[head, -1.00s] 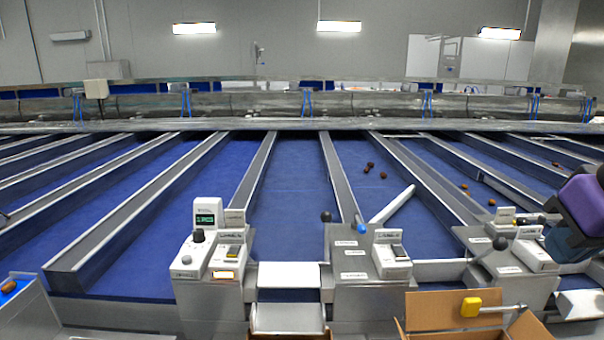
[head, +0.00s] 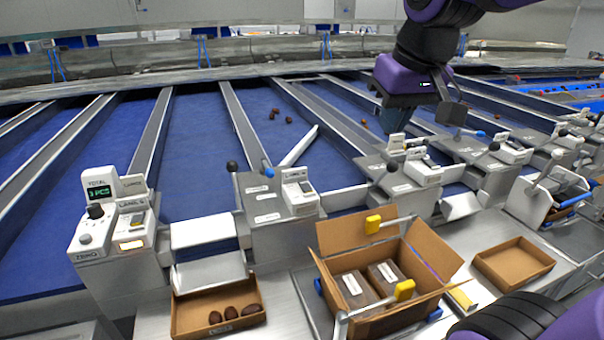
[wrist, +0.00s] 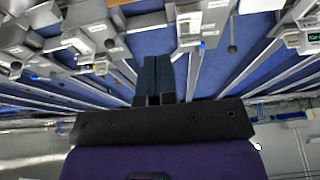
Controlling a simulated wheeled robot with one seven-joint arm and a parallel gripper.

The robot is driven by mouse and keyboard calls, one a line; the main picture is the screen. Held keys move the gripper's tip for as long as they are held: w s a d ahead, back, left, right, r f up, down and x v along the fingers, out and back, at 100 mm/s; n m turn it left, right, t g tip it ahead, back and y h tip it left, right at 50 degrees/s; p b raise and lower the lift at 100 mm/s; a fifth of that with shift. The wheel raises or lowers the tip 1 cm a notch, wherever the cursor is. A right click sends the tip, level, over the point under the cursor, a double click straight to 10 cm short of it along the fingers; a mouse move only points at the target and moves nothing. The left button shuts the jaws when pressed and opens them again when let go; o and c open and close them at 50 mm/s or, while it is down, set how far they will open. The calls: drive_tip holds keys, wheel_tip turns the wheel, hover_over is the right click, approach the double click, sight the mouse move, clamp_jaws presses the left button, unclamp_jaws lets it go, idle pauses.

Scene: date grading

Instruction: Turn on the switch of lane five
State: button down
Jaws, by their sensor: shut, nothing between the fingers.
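Switch boxes stand at the lane ends: a left box (head: 132,225) with a lit amber window, a middle box (head: 299,188) and a right box (head: 422,172). The lane labels are too small or slanted for me to tell surely which is lane five. My gripper (head: 392,120) is shut and empty, pointing down above the lanes, behind and above the right box and apart from it. In the wrist view my gripper's dark fingers (wrist: 157,75) are together, with lane ends and white boxes (wrist: 76,40) beyond them.
An open cardboard box (head: 440,262) with packs inside stands in front. A tray (head: 182,330) holding dates is at the lower left, and an empty tray (head: 513,265) at the right. Levers with dark knobs (head: 232,166) rise between the lanes. A few dates lie on the blue lane.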

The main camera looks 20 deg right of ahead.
drive_tip(key=w+a+f+g, duration=0.1)
drive_tip(key=w+a+f, duration=0.1)
drive_tip(key=w, duration=0.6)
drive_tip(key=w+a+f+g, duration=0.1)
drive_tip(key=w+a+f, duration=0.1)
drive_tip(key=w, duration=0.6)
drive_tip(key=w+a+f+g, duration=0.1)
drive_tip(key=w+f, duration=0.3)
drive_tip(key=w, duration=0.4)
drive_tip(key=shift+w+a+f+g, duration=0.15)
drive_tip(key=shift+a+f+g, duration=0.15)
drive_tip(key=shift+a+g, duration=0.15)
drive_tip(key=shift+r, duration=0.1)
drive_tip(key=shift+s+r, duration=0.25)
drive_tip(key=shift+s, duration=0.5)
drive_tip(key=shift+r, duration=0.15)
wheel_tip(320, 180, up, 14)
drive_tip(key=s, duration=0.2)
drive_tip(key=shift+f, duration=0.2)
drive_tip(key=shift+s, duration=0.2)
